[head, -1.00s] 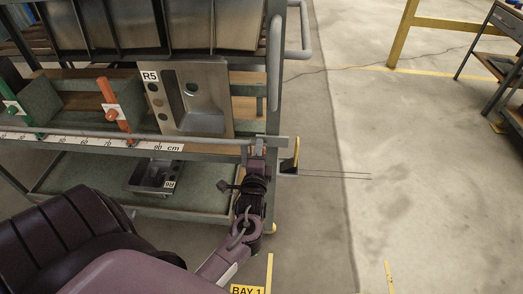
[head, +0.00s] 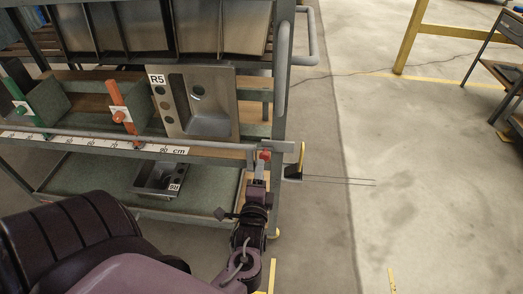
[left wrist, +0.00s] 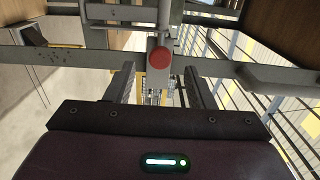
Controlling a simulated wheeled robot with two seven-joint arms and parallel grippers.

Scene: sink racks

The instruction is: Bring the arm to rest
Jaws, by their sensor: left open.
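My left gripper (head: 262,168) is at the front right corner of the rack, just below a red knob (head: 264,155) at the end of the rail. In the left wrist view its two fingers (left wrist: 160,88) stand wide apart and nothing is held between them. The red knob (left wrist: 159,60) shows ahead, in line with the gap, on a grey bracket. I cannot tell the exact distance between fingertips and knob. My right gripper is not in view.
The rack holds a metal sink marked R5 (head: 206,125) and a smaller sink (head: 155,181) on the lower shelf. An orange clamp (head: 125,107) and a green clamp (head: 20,100) stand left. A yellow-and-black piece with thin rods (head: 335,181) juts right. Floor at right (head: 420,190) is clear.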

